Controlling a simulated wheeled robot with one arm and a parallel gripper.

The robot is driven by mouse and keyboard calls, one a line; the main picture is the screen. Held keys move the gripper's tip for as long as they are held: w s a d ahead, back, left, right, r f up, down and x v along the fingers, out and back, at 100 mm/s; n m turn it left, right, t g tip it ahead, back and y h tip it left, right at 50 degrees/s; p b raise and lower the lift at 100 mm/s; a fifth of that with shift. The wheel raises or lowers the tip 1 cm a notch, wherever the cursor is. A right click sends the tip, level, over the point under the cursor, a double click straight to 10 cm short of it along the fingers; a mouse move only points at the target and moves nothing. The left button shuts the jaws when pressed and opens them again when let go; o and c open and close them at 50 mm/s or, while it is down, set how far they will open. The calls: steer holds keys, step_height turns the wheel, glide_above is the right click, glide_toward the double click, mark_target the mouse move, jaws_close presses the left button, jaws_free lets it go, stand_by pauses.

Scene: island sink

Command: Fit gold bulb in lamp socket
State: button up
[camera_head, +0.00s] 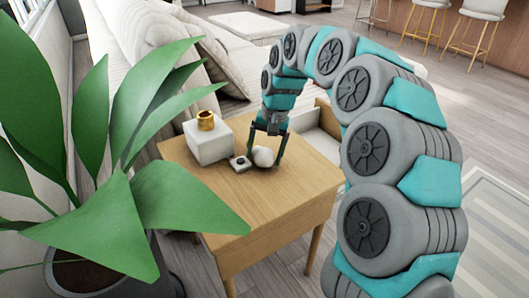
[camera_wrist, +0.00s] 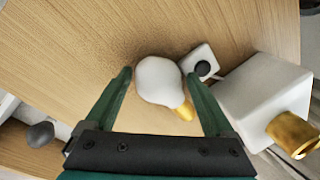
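The bulb (camera_wrist: 158,80) is white and rounded with a gold base. In the wrist view it lies on its side on the wooden table, its base pointing toward the lower right. In the head view the bulb (camera_head: 263,157) shows at my gripper's fingertips. My gripper (camera_wrist: 160,75) is open, with one green finger on each side of the bulb; it also shows in the head view (camera_head: 266,160). I cannot tell whether a finger touches the bulb. The lamp is a white block (camera_head: 208,143) with an upright gold socket (camera_head: 206,120), which also shows in the wrist view (camera_wrist: 292,132). The socket looks empty.
A small white switch box with a dark round button (camera_head: 240,163) sits between lamp and bulb, with a cord to the lamp. The wooden table (camera_head: 290,190) is clear at its front right. A large leafy plant (camera_head: 120,215) stands at the left, a sofa (camera_head: 150,40) behind.

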steer(key=shift+o, duration=0.7)
step_height(320, 180, up, 12)
steer(key=d, duration=0.2)
steer(key=shift+b, duration=0.35)
steer(key=shift+d, duration=0.1)
